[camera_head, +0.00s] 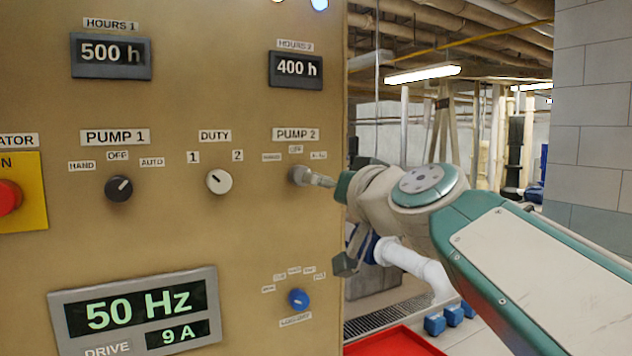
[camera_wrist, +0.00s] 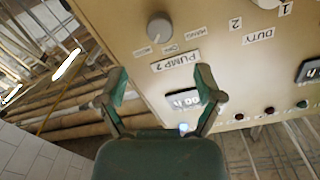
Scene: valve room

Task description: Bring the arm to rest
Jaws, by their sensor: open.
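My arm reaches in from the right in the head view. My gripper (camera_head: 343,187) is at the panel's right edge, close to the PUMP 2 knob (camera_head: 298,175) and partly hidden behind my arm. In the wrist view my gripper (camera_wrist: 163,80) is open, with its two green fingers spread and nothing between them. The grey PUMP 2 knob (camera_wrist: 159,26) shows beyond the fingertips, apart from them.
The tan control panel (camera_head: 235,110) fills the left side, with the PUMP 1 knob (camera_head: 119,188), DUTY knob (camera_head: 219,181), blue knob (camera_head: 298,298) and red button (camera_head: 8,197). A red tray (camera_head: 395,343) is low at centre. A block wall (camera_head: 595,120) stands right.

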